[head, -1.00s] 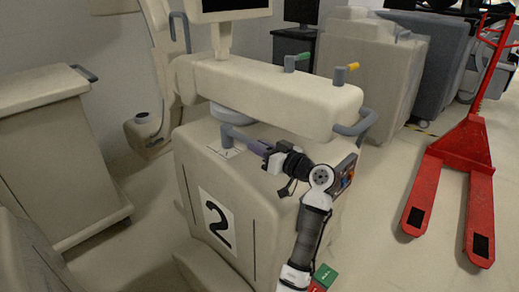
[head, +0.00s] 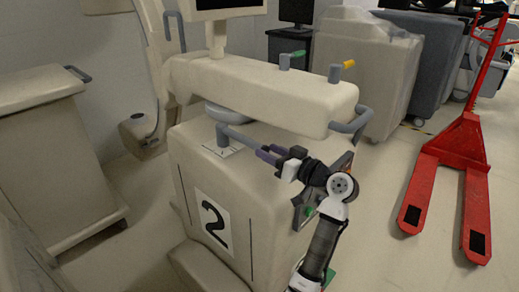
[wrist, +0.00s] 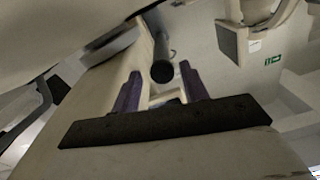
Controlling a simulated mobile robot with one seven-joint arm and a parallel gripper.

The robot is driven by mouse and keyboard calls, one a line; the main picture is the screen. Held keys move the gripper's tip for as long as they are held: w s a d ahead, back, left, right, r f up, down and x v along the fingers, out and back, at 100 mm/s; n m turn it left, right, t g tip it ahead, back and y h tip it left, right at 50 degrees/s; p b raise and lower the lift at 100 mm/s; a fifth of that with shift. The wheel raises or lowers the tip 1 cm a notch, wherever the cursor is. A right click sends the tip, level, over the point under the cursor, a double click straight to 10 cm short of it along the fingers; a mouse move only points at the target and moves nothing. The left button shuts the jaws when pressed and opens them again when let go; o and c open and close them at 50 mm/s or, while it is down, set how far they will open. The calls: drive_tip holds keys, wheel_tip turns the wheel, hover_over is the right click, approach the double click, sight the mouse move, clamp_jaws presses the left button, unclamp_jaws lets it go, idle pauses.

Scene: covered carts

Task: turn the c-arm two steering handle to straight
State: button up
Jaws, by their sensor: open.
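The c-arm two cart (head: 265,205) is a cream box with a black 2 on its front. In the wrist view the handle's dark round end (wrist: 162,71) shows between the two spread fingers of my gripper (wrist: 160,88), with gaps on both sides. I cannot tell how far the tip reaches between them.
A cream horizontal arm (head: 265,88) with green and yellow-topped levers hangs just above the handle. A grey side handle (head: 352,120) sticks out at its right end. Another cream cart (head: 45,150) stands left. A red pallet jack (head: 455,150) stands right, with clear floor before it.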

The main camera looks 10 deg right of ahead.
drive_tip(key=b+v, duration=0.1)
drive_tip(key=v, duration=0.7)
drive_tip(key=shift+s, duration=0.15)
drive_tip(key=shift+d, duration=0.15)
